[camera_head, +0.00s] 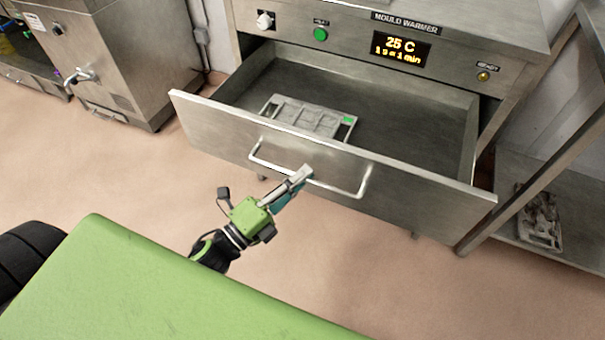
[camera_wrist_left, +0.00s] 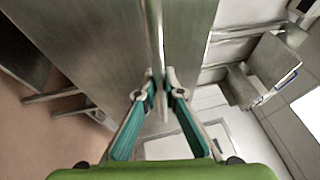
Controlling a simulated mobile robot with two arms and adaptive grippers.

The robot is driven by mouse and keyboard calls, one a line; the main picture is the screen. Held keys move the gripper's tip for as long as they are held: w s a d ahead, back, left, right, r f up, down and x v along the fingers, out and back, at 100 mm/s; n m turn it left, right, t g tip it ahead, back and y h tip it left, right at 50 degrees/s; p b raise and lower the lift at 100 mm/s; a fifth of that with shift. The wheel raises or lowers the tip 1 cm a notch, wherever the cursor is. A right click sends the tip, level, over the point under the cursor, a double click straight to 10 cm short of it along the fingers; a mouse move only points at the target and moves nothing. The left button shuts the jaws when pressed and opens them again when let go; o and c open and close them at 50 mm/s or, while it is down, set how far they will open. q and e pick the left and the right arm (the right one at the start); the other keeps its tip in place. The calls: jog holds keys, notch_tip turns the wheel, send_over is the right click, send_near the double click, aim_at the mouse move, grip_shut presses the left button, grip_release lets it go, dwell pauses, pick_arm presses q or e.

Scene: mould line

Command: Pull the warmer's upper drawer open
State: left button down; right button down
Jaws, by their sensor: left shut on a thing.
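The mould warmer (camera_head: 460,65) is a steel cabinet at the top of the head view, with a display reading 25 C. Its upper drawer (camera_head: 420,195) stands well out from the cabinet, and its inside shows. A bar handle (camera_head: 345,190) runs across the drawer front. My left gripper (camera_head: 303,174) is at the middle of this handle, shut on it. In the left wrist view, the two teal-padded fingers (camera_wrist_left: 163,85) close in on the handle bar beside the drawer front. My right gripper is not in view.
A grey mould tray (camera_head: 308,118) with a green mark lies in the drawer. Another steel machine (camera_head: 110,60) stands at the left. A steel shelf (camera_head: 580,235) at the right holds a grey part (camera_head: 540,220). Open floor (camera_head: 100,175) lies in front of the left machine.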

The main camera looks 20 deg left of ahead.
pick_arm(q)
jog(key=c, duration=2.1)
grip_release()
jog(key=shift+c, duration=0.2)
jog(key=v, duration=1.2)
jog(key=shift+f, duration=0.1)
